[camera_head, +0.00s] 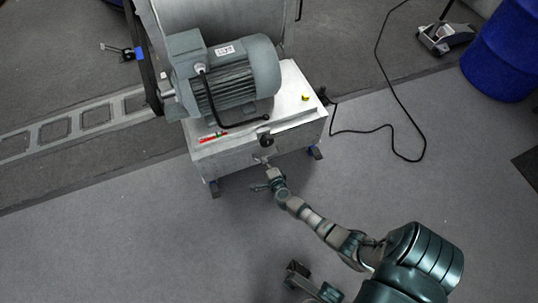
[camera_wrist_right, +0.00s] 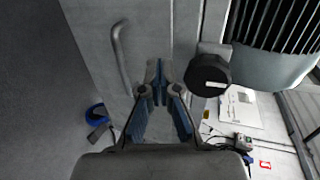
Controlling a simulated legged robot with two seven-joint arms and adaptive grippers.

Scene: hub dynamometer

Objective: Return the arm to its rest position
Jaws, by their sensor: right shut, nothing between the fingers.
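My right arm reaches up-left from the lower right of the head view. Its gripper (camera_head: 264,161) is in front of the near face of the grey machine base (camera_head: 235,158), just below a black round knob (camera_head: 266,141). In the right wrist view the fingers (camera_wrist_right: 160,70) are together at their tips, with nothing between them. The black knob (camera_wrist_right: 208,76) is just right of the fingertips there, and a grey bar handle (camera_wrist_right: 120,55) is to the left. I cannot tell whether the fingertips touch the machine.
A black cable (camera_head: 400,110) lies on the floor to the right. A blue drum (camera_head: 505,50) is at the upper right. Open floor lies left and below.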

